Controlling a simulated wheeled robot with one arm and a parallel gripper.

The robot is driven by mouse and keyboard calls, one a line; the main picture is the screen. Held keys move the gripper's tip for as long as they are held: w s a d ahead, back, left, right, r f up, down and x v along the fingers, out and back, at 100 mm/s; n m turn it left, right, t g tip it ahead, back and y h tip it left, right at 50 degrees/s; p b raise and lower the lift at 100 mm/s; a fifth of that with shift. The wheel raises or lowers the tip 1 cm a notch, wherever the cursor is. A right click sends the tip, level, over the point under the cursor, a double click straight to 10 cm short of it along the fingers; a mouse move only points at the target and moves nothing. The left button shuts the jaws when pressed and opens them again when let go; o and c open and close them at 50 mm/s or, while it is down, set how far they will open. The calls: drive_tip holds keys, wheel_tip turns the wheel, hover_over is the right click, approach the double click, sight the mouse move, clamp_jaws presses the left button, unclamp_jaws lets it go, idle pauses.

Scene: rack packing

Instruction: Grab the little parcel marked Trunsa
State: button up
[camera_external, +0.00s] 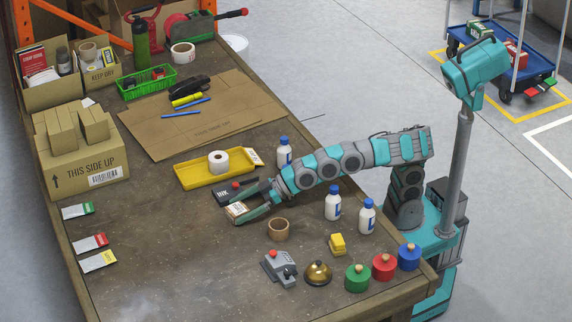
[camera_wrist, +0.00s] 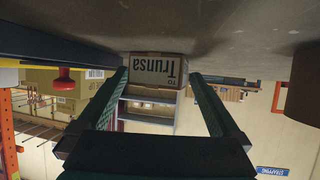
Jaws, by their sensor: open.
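In the outside view the parcel (camera_external: 236,209) lies on the workbench (camera_external: 190,235), at the end of my outstretched arm. My gripper (camera_external: 240,211) is open, low over the bench, with one finger towards each side of the parcel. In the wrist view my gripper (camera_wrist: 159,80) has the parcel centred at its fingertips, with narrow gaps. How far the tips reach along its sides is unclear.
A dark INK box (camera_external: 228,191) with a red knob sits close beside the parcel. A yellow tray (camera_external: 195,181) with a white roll is behind it. A cardboard ring (camera_external: 278,229) stands near the fingers' front side. Bare bench lies left of the parcel.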

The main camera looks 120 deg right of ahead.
drive_tip(key=shift+c, duration=0.2)
drive_tip(key=c, duration=1.3)
